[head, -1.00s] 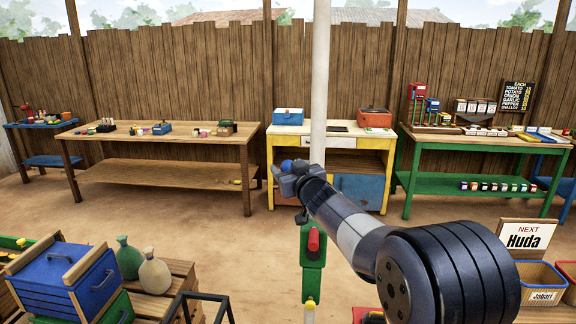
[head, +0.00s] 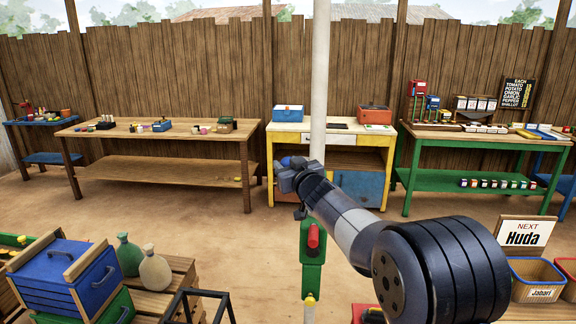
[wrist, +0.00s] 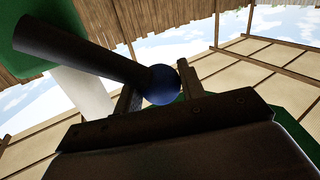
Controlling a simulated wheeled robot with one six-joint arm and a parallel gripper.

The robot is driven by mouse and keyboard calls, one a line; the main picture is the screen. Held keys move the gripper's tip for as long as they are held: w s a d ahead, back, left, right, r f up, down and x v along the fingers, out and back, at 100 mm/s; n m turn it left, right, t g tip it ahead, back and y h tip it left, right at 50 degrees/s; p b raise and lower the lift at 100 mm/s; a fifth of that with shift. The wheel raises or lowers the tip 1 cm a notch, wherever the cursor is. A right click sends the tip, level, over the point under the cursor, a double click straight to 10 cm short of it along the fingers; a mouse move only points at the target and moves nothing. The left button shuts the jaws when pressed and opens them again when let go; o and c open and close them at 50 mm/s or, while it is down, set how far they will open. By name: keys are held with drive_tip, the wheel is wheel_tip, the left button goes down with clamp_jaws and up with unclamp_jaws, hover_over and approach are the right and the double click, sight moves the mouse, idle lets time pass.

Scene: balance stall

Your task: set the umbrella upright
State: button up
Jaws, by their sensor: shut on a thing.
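A white pole (head: 320,70), apparently the umbrella's, stands almost vertical in the middle of the head view; its top runs out of the picture. A green box (head: 313,245) with a red handle (head: 314,236) is on it lower down. My gripper (head: 287,172) is beside the pole, above and left of the red handle. In the wrist view the gripper (wrist: 158,90) is shut on the blue ball knob (wrist: 160,85) of a dark lever (wrist: 85,50). The lever reaches toward a green block (wrist: 40,35) next to the white pole (wrist: 82,92). I cannot make out the canopy.
A yellow cabinet (head: 290,131) stands behind the pole, between a wooden table (head: 165,137) and a green table (head: 450,184). Blue and green boxes (head: 62,272) and sacks (head: 155,272) are at lower left. Labelled bins (head: 540,293) are at lower right. The ground at mid-left is clear.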

clamp_jaws()
drive_tip(key=d+r+m, duration=0.1)
drive_tip(key=d+m+t+b, duration=0.1)
drive_tip(key=m, duration=0.1)
drive_tip(key=shift+d+r+m+t, duration=0.3)
drive_tip(key=shift+d+r, duration=0.05)
drive_tip(key=shift+s+d+r+m, duration=0.1)
drive_tip(key=shift+d+r+m, duration=0.25)
drive_tip(key=shift+m, duration=0.05)
drive_tip(key=o, duration=1.1)
unclamp_jaws()
drive_tip(key=shift+c, duration=0.2)
